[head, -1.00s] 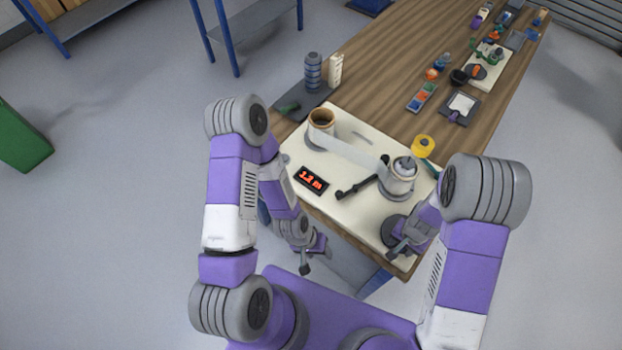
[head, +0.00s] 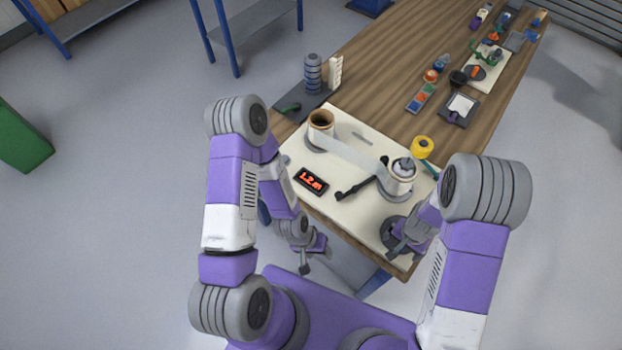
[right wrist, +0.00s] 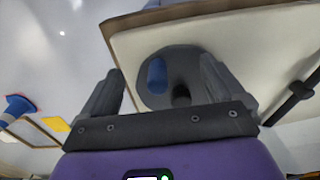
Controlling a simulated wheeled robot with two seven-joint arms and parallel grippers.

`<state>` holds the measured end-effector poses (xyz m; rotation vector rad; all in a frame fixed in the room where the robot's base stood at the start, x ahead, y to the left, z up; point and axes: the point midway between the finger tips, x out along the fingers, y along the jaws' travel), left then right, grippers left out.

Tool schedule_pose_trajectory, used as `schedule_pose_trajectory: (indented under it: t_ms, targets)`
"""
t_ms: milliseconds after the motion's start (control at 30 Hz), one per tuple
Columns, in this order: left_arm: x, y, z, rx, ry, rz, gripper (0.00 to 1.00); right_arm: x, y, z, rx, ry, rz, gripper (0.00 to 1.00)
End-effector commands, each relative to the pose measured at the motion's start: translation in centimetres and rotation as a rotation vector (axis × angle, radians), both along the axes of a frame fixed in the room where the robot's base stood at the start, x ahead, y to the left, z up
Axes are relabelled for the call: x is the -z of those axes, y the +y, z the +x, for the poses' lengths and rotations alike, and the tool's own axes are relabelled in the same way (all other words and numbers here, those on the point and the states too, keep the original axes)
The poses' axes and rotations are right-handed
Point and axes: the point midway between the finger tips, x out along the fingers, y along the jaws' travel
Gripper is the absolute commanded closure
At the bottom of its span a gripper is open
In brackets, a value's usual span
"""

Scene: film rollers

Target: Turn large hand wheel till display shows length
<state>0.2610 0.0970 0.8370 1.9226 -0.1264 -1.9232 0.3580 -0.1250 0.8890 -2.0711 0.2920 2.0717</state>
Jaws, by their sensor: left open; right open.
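The large hand wheel (head: 391,229) is a dark grey disc at the near right corner of the cream board. In the right wrist view the wheel (right wrist: 190,60) has a blue handle (right wrist: 157,75) and a dark hub. My right gripper (head: 405,244) is at the wheel, open; its two fingers stand either side of the blue handle in the wrist view, and I cannot tell whether they touch it. The display (head: 311,181) is black with red digits that appear to read 1.2 m. My left gripper (head: 314,256) is open and empty, off the table's near edge.
A film strip (head: 352,154) runs from a brown-cored roll (head: 321,122) to a grey spool (head: 400,180). A black lever (head: 356,187) lies between display and spool. Yellow tape (head: 422,146) sits behind. A stack of grey rings (head: 313,72) stands at the far left.

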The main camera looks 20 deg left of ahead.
Motion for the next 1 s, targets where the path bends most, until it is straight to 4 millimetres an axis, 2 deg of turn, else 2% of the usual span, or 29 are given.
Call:
schedule_pose_trajectory:
  t_ms: [100,700,1000]
  targets:
    - [-1.3,0.0,0.0,0.0,0.0,0.0,0.46,-1.4,0.0,0.0,0.0,0.0,0.0,0.04]
    - [-5.6,0.0,0.0,0.0,0.0,0.0,0.46,-6.1,0.0,0.0,0.0,0.0,0.0,0.04]
    - [-5.7,0.0,0.0,0.0,0.0,0.0,0.46,-6.2,0.0,0.0,0.0,0.0,0.0,0.04]
